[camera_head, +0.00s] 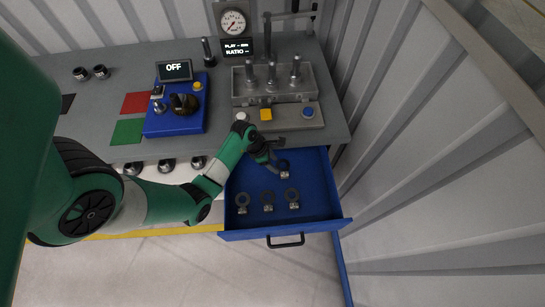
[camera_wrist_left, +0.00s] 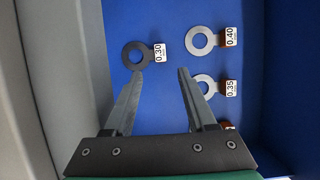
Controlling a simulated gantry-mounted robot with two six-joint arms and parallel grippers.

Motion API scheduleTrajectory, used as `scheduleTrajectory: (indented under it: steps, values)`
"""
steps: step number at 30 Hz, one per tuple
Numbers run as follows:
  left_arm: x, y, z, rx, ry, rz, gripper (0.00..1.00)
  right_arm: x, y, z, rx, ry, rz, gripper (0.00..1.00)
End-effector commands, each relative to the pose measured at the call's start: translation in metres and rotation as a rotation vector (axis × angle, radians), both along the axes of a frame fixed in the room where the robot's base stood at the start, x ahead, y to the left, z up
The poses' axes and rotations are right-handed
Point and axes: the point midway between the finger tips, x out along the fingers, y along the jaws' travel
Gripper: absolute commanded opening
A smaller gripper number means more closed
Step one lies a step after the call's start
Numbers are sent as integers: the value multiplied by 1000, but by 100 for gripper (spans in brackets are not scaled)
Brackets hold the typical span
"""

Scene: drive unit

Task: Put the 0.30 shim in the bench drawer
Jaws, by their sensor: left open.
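The 0.30 shim (camera_wrist_left: 133,57), a dark ring with a white 0.30 tag, lies on the blue floor of the open bench drawer (camera_head: 328,206). In the head view the 0.30 shim (camera_head: 284,165) is towards the back of the drawer. My left gripper (camera_head: 272,152) is over the back of the drawer. In the left wrist view its fingers (camera_wrist_left: 160,74) are apart with nothing between them, and the shim is just beyond the tips. My right gripper is in neither view.
The 0.40 shim (camera_wrist_left: 201,40) and the 0.35 shim (camera_wrist_left: 197,88) lie in a row with a third tagged ring (camera_head: 242,200) in the drawer. The bench top (camera_head: 225,130) bears a blue control box (camera_head: 177,125) and a grey fixture (camera_head: 290,115) behind the drawer.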

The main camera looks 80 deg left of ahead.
Motion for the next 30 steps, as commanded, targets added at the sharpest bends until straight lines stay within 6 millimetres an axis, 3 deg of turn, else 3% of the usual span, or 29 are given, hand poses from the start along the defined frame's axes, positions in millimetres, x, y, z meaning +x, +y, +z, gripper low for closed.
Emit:
scheduleTrajectory:
  steps: [3,16,20,23,26,29,30]
  values:
    - [-5,1,12,0,0,1,57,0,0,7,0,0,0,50]
    - [-5,1,13,0,-3,0,57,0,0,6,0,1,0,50]
    - [22,1,32,6,-101,1,57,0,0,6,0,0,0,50]
    - [71,-4,74,1,-295,4,57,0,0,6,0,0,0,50]
    - [131,-18,146,-39,-576,10,57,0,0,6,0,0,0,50]
    - [178,-43,242,-146,-893,19,57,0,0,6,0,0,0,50]
    - [190,-55,286,-211,-1024,22,57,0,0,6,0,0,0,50]
